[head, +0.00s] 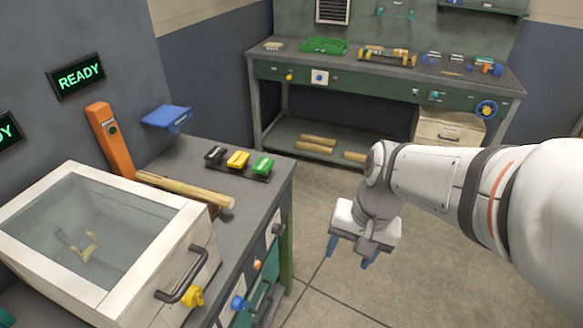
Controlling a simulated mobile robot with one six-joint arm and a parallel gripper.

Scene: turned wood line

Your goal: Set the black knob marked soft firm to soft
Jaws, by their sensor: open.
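A dark knob (278,229) sits on a pale plate on the front of the left bench, near its far right corner. It may be the black soft firm knob, but its marking and pointer are too small to read. My gripper (350,256) hangs over the floor to the right of the left bench, with its blue fingers pointing down. It is open and empty. It is apart from the dark knob and from the bench front.
The left bench (262,178) carries a glass-lidded box (143,206) with a yellow knob (192,295), wooden rods (184,189) and black, yellow and green switches (238,160). Its front has an orange knob (257,264) and a blue knob (238,302). A back bench (381,85) stands beyond open floor.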

